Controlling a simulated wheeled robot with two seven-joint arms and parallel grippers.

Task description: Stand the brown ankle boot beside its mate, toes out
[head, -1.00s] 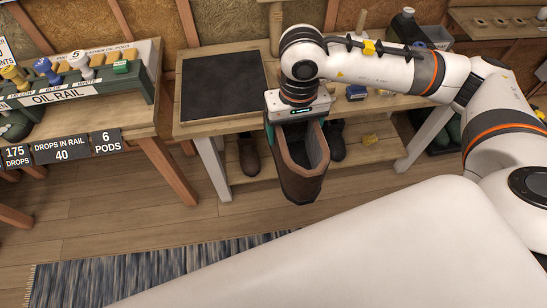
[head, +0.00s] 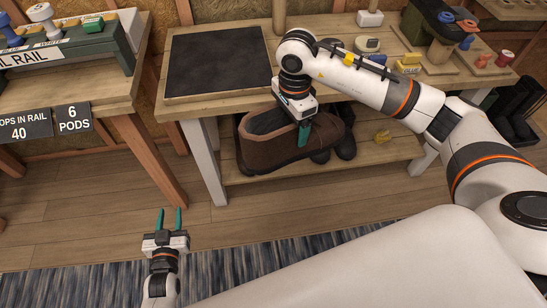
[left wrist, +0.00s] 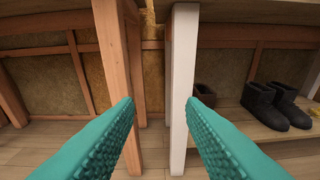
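My right gripper (head: 298,118) is shut on the brown ankle boot (head: 272,153). One teal finger lies against its outer side, and the other is hidden. The boot is held in front of the bench's lower shelf, opening up and long side toward me. In the left wrist view a brown boot (left wrist: 205,96), likely the mate, stands on the lower shelf beside a white leg. The head view does not show it clearly; the held boot covers that area. My left gripper (head: 170,220) is open and empty above the floor, left of the held boot.
Black boots (left wrist: 280,104) stand further right on the shelf. The bench (head: 165,105) carries a dark mat (head: 218,62) and small items at right. Its white leg (head: 211,160) and the left table's wooden leg (head: 150,160) stand close together. A blue rug (head: 95,285) lies in front.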

